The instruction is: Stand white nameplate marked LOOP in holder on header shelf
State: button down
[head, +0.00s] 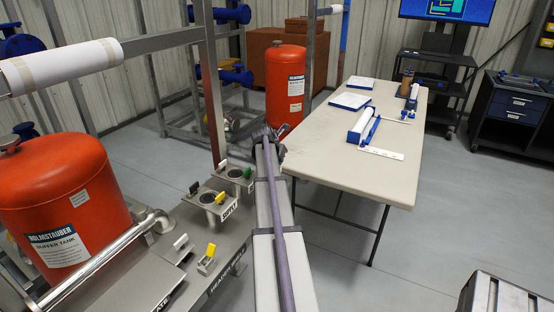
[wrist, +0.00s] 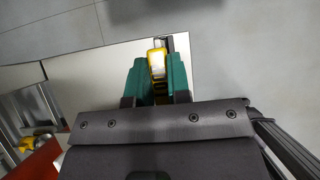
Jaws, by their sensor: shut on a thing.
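A white plate (head: 181,241) stands on the grey metal shelf (head: 185,278) at lower left, and another small white plate (head: 222,164) stands farther back. I cannot read LOOP on either. A yellow plate (head: 211,250) stands in a small metal holder.
Black (head: 194,187) and green (head: 248,173) tags stand by round metal cups. Orange tanks (head: 285,82) (head: 60,190) and metal posts flank the shelf.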

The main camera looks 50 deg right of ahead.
jog(key=shift+f, duration=0.15)
jog(key=shift+f+b, duration=1)
jog(key=shift+b, duration=0.15)
jog(key=shift+f, duration=0.15)
jog(key=shift+f+b, duration=0.6)
jog(key=shift+b, duration=0.15)
jog(key=shift+f, duration=0.1)
jog(key=shift+f+b, duration=0.2)
jog(key=shift+b, duration=0.1)
